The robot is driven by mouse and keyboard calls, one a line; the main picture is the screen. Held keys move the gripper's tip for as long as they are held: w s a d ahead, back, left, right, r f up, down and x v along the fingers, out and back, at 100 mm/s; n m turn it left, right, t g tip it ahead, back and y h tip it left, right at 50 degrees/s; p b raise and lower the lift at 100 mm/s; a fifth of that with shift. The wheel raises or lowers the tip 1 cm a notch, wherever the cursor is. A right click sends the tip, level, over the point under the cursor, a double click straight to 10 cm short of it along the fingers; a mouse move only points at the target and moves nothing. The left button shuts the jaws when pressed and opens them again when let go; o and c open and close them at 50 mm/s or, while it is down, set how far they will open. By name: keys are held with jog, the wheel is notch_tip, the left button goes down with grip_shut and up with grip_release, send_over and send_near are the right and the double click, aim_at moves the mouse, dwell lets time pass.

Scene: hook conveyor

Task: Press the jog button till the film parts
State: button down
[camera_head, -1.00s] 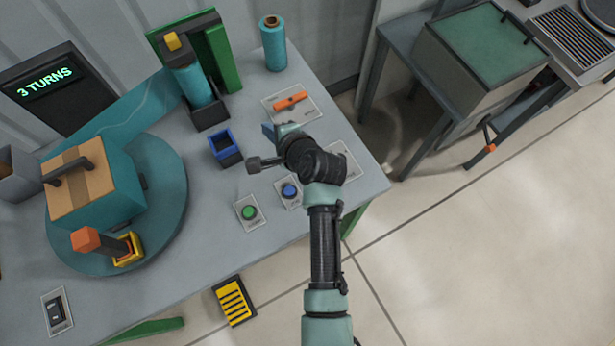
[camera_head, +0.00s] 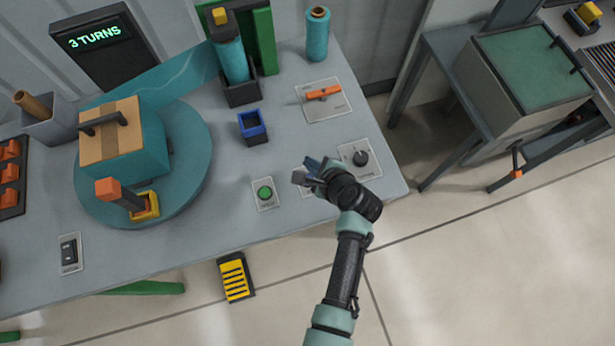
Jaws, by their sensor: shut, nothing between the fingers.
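A green button (camera_head: 265,193) sits on a small white plate near the table's front edge. A second button plate (camera_head: 307,193) beside it is mostly covered by my gripper, and its blue button is hidden. The button labels are too small to read. My gripper (camera_head: 306,171) is shut and empty, above that second plate; contact cannot be made out. A teal film (camera_head: 160,90) stretches unbroken from the film roll (camera_head: 232,62) on its post to the wrapped box (camera_head: 124,140) on the round turntable (camera_head: 190,185).
A display (camera_head: 94,38) reads "3 TURNS". An orange lever (camera_head: 322,93) and a black knob (camera_head: 361,158) lie behind and right of my gripper. A blue-rimmed holder (camera_head: 252,126) and a spare roll (camera_head: 317,34) stand on the table. A yellow-striped pedal (camera_head: 236,278) is below.

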notch_tip(320, 180, down, 7)
jog(key=b, duration=0.7)
jog(key=shift+f, duration=0.2)
jog(key=shift+f+b, duration=0.3)
jog(key=shift+f, duration=0.2)
jog(key=shift+f, duration=0.15)
dwell(1.0)
jog(key=shift+f, duration=0.25)
